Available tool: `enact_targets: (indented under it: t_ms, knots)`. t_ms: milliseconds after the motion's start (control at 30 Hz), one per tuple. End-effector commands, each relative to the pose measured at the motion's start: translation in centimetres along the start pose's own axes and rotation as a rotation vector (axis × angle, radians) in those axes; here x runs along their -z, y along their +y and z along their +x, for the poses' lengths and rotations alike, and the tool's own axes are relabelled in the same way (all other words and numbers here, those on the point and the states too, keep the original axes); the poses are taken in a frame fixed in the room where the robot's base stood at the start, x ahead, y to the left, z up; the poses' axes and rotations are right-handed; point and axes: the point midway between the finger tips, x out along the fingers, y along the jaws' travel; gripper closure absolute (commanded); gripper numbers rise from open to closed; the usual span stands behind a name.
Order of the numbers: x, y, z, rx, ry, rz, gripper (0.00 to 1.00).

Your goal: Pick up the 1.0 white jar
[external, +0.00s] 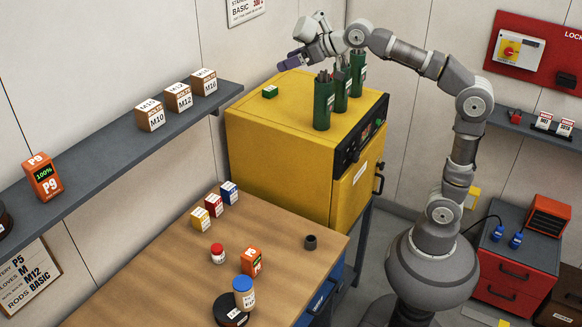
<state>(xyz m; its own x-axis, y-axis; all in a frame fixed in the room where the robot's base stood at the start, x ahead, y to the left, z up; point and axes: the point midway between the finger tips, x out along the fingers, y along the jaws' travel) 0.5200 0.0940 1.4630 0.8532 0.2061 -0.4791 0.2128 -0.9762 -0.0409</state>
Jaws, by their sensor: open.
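A small jar (218,254) with a red lid and a white body stands upright on the wooden bench. Its label is too small to read, so I cannot confirm that it is the 1.0 jar. My gripper (284,65) is open, high above the left part of the yellow cabinet, far from both jars. Nothing shows between its fingers.
An orange device (251,261) stands right of the red-lidded jar. Yellow, red and blue boxes (214,205) stand behind it. A dark cup (310,242) is near the bench's right edge. Green canisters (323,105) stand on the yellow cabinet (285,120). A wall shelf (100,152) overhangs left.

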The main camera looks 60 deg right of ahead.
Motion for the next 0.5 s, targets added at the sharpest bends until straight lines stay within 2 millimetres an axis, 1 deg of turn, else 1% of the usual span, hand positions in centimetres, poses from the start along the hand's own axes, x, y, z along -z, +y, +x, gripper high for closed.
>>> enact_targets:
  t_ms: [33,67,100,167,200,233,267,300,367,400,500]
  knots:
    - [-2.3,-3.9,5.2,0.087,-0.114,-0.025,0.25]
    - [-3.9,-6.5,7.9,0.14,-0.184,-0.043,0.25]
    - [-6.3,-10.1,11.2,0.213,-0.278,-0.068,0.25]
    - [-10.7,-15.8,15.4,0.321,-0.419,-0.108,0.25]
    - [-13.8,-19.5,17.6,0.389,-0.509,-0.136,0.25]
    - [-16.0,-21.8,19.0,0.429,-0.569,-0.155,0.25]
    - [-17.6,-23.3,20.4,0.44,-0.616,-0.169,0.25]
    - [-19.3,-24.1,22.6,0.408,-0.656,-0.184,0.25]
    - [-22.3,-25.1,25.8,0.351,-0.701,-0.211,0.25]
    - [-24.4,-25.8,27.7,0.319,-0.727,-0.232,0.25]
    - [-29.3,-27.1,31.1,0.258,-0.768,-0.282,0.25]
